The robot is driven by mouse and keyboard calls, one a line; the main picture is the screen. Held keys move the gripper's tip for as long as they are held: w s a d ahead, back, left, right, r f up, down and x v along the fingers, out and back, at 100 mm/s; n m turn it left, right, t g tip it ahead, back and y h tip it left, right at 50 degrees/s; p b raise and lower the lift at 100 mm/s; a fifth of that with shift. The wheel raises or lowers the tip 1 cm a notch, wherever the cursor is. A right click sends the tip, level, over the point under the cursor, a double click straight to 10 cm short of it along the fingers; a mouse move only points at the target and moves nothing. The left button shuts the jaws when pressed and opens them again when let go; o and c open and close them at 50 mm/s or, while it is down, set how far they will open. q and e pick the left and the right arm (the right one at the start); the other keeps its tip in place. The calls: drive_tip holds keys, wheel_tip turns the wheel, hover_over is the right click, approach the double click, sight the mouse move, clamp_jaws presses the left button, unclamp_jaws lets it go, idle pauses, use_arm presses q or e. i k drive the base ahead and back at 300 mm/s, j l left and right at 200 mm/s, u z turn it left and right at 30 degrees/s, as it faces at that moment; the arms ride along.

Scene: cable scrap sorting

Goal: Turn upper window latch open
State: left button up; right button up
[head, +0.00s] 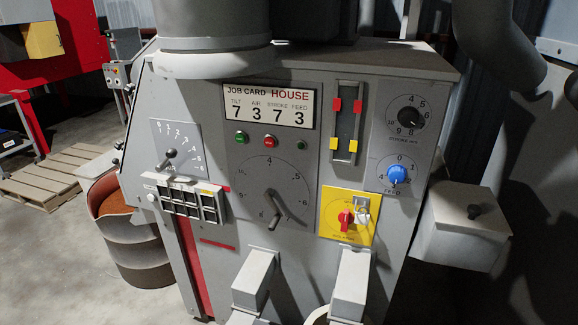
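The grey machine (400,75) stands right in front of me. Its left edge carries small dark knob-like fittings, an upper one (129,88) and lower ones (117,146); I cannot tell whether any of them is the upper window latch, nor how it is turned. No window pane is clear to see on that side, which is steeply angled away. Two pale grey blocks, probably my own arm links, reach up at the bottom middle in front of the machine. No gripper fingers show for either arm.
The front panel has a job card display (270,106), a large dial (270,188), a slider gauge (346,122), a blue feed knob (398,174) and a yellow plate with a red switch (346,217). A drum (140,262) stands left; a grey box (460,238) juts out right.

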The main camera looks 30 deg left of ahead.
sight(130, 89)
drive_tip(key=u, duration=0.95)
drive_tip(key=i+j+u, duration=0.2)
drive_tip(key=j, duration=0.3)
drive_tip(key=i+j+u, duration=0.2)
drive_tip(key=i+j, duration=0.15)
drive_tip(key=i+j+u, duration=0.2)
drive_tip(key=j, duration=0.25)
drive_tip(key=i+j, duration=0.3)
drive_tip(key=i+j+z, duration=0.25)
drive_tip(key=j, duration=0.15)
drive_tip(key=i+j+z, duration=0.1)
drive_tip(key=j+z, duration=0.15)
drive_tip(key=i+j+z, duration=0.1)
drive_tip(key=j+z, duration=0.15)
drive_tip(key=j, duration=0.3)
drive_tip(key=j+z, duration=0.25)
drive_tip(key=j, duration=0.2)
drive_tip(key=i, duration=0.05)
